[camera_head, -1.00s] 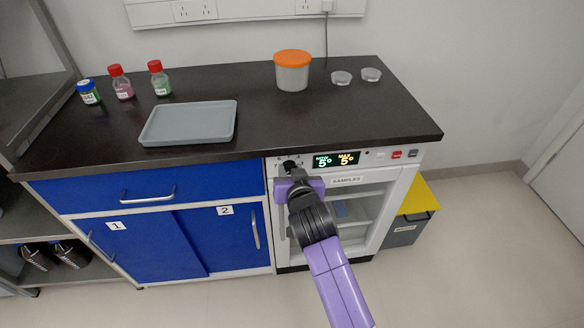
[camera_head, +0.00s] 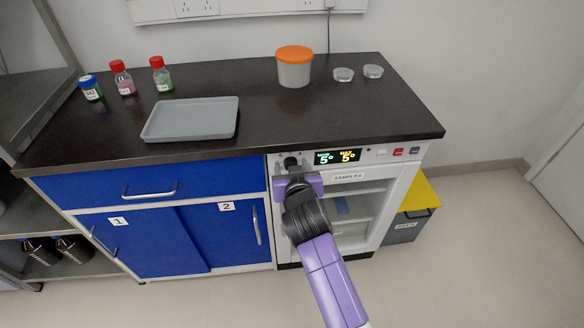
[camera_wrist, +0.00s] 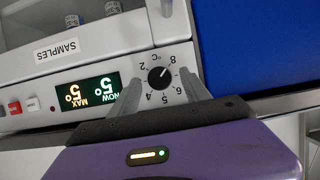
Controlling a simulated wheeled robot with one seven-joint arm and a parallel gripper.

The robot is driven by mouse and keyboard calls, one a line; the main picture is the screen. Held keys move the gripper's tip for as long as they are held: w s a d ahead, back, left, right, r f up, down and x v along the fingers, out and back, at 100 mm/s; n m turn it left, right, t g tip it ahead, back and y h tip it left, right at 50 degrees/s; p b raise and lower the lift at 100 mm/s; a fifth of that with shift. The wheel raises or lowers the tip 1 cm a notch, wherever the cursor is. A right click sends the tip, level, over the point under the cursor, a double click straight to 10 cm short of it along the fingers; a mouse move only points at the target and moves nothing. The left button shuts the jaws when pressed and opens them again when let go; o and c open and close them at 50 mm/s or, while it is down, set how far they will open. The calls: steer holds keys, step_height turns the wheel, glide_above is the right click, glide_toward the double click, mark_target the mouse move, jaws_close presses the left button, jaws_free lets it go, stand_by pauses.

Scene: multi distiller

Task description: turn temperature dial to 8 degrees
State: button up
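The temperature dial (camera_wrist: 160,77) is a small black round knob on the white front panel of the samples cabinet. In the wrist view it appears upside down, with numbers around it and a °C mark. A light pointer mark on it leans toward the upper right of that view, roughly on the 8 side; its exact setting is hard to read. My gripper (camera_wrist: 162,80) is open, with one grey finger on each side of the dial and gaps visible. In the head view my gripper (camera_head: 291,163) covers the dial. The display (camera_head: 337,157) reads NOW 5° and MAX 5°.
Several buttons (camera_head: 398,152) sit right of the display. The dark counter (camera_head: 260,120) overhangs above the panel, bearing a grey tray (camera_head: 190,119), an orange-lidded tub (camera_head: 294,68) and bottles. Blue cupboard doors (camera_head: 235,240) are at left; a yellow-lidded bin (camera_head: 402,226) stands at right.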

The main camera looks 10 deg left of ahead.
steer(key=p+v, duration=0.1)
steer(key=v, duration=0.6)
steer(key=shift+s+r, duration=0.15)
steer(key=shift+s, duration=0.2)
steer(key=shift+d, duration=0.1)
stand_by(0.3)
